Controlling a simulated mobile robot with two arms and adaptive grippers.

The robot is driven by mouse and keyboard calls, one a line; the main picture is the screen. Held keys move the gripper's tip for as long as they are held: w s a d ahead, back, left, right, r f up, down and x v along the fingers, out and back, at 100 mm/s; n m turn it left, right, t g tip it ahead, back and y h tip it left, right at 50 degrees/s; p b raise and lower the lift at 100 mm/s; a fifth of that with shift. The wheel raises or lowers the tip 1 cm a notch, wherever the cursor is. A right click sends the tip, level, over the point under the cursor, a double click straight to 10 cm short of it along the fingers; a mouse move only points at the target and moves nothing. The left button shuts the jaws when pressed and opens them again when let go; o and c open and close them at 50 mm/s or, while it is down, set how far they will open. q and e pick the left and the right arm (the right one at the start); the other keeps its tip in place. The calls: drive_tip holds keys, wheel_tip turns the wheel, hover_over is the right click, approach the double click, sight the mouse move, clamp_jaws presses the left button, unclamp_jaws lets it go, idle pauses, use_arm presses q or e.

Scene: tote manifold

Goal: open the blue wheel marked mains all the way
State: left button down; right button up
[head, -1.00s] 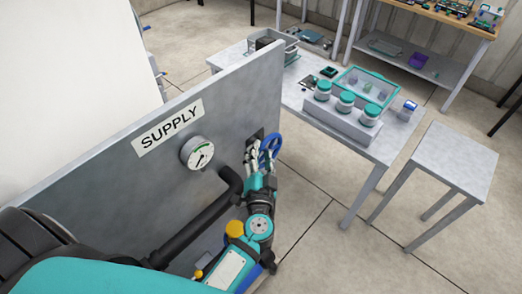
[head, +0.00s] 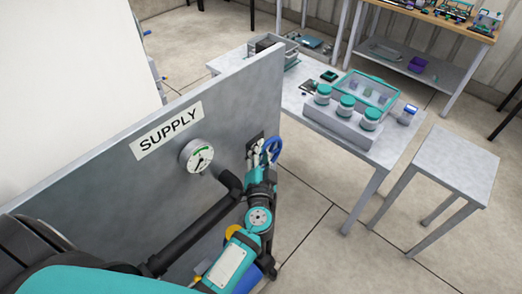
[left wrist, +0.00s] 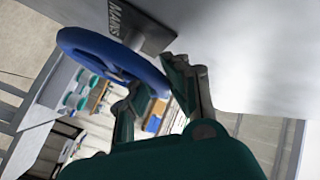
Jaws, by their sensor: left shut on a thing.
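The blue wheel (head: 273,148) is mounted at the right end of the grey panel (head: 100,185), partly hidden by my gripper in the head view. In the left wrist view the blue wheel (left wrist: 95,47) is large, beside a plate marked MAINS (left wrist: 121,22). My left gripper (head: 260,158) is at the wheel's near lower side. In the left wrist view my left gripper (left wrist: 163,84) has its fingers on either side of the rim and is shut on it. My right gripper is not in view.
The panel carries a SUPPLY sign (head: 166,131), a dial gauge (head: 197,156) and a dark pipe (head: 195,228) close to my arm. Beyond the panel, a grey table (head: 383,152) holds teal-lidded jars. A smaller bare table (head: 455,165) stands at the right.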

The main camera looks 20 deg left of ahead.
use_arm(q)
drive_tip(key=shift+s+f+b, duration=0.1)
drive_tip(key=shift+f+b, duration=0.25)
drive_tip(key=shift+b, duration=0.4)
drive_tip(key=n+t+y+b, duration=0.1)
drive_tip(key=b, duration=0.2)
drive_tip(key=s+f+n+t+b, duration=0.1)
drive_tip(key=n+b, duration=0.1)
drive_tip(key=b, duration=0.1)
drive_tip(key=f+n+t+y+b, duration=0.1)
drive_tip(key=b, duration=0.2)
drive_tip(key=shift+s+a+n+t+y, duration=0.2)
drive_tip(key=shift+n+t+y, duration=0.1)
drive_tip(key=shift+n, duration=0.1)
drive_tip(key=shift+n+y+b, duration=0.5)
drive_tip(key=shift+n+b, duration=0.1)
drive_tip(key=shift+b, duration=0.4)
drive_tip(key=c, duration=1.3)
unclamp_jaws()
drive_tip(key=shift+s, duration=0.1)
drive_tip(key=v, duration=1.2)
drive_tip(key=shift+f, duration=0.15)
